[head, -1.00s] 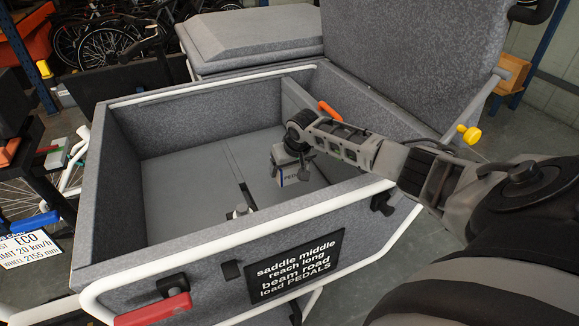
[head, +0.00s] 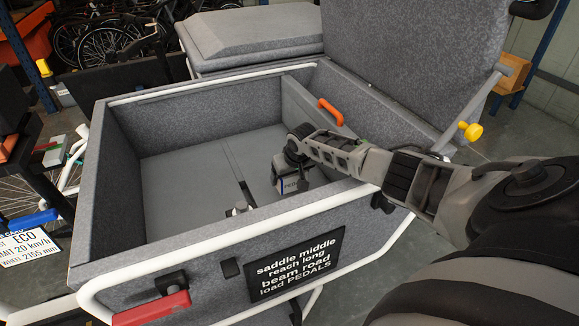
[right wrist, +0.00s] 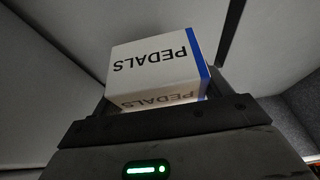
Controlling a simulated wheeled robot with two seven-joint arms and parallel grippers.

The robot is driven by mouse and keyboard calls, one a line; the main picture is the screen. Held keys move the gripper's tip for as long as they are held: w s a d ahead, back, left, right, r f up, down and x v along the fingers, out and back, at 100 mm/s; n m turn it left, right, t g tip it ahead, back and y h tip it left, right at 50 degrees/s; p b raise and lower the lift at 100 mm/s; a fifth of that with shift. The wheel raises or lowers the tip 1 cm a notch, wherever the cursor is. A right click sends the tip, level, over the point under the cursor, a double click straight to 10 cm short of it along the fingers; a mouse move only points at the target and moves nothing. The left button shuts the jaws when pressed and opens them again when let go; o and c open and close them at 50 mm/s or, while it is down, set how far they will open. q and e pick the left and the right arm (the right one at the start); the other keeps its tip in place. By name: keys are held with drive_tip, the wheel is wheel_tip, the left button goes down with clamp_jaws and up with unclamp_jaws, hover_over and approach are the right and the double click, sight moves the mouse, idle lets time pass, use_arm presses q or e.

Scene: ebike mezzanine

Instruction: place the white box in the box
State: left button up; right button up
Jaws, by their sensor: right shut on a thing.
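The white box (right wrist: 155,62), marked PEDALS with a blue edge, sits between the fingers of my right gripper (right wrist: 160,105) in the right wrist view. In the head view the white box (head: 289,184) shows small and partly covered by my right gripper (head: 293,168), which is shut on it. Both are inside the large grey open box (head: 105,196), near its right side. I cannot tell whether the white box touches the floor. My left gripper is not in view.
The grey lid (head: 420,60) stands open at the back right. An orange handle (head: 330,112) is on the right inner divider. A black sign (head: 295,265) and a red handle (head: 152,309) are on the front wall. The left part of the box floor is clear.

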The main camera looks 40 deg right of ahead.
drive_tip(key=shift+f, duration=0.2)
drive_tip(key=o, duration=1.2)
drive_tip(key=shift+r, duration=0.1)
drive_tip(key=shift+r, duration=0.3)
drive_tip(key=p+v, duration=0.1)
drive_tip(key=v, duration=1.1)
drive_tip(key=shift+r+p, duration=0.25)
drive_tip(key=shift+p, duration=0.05)
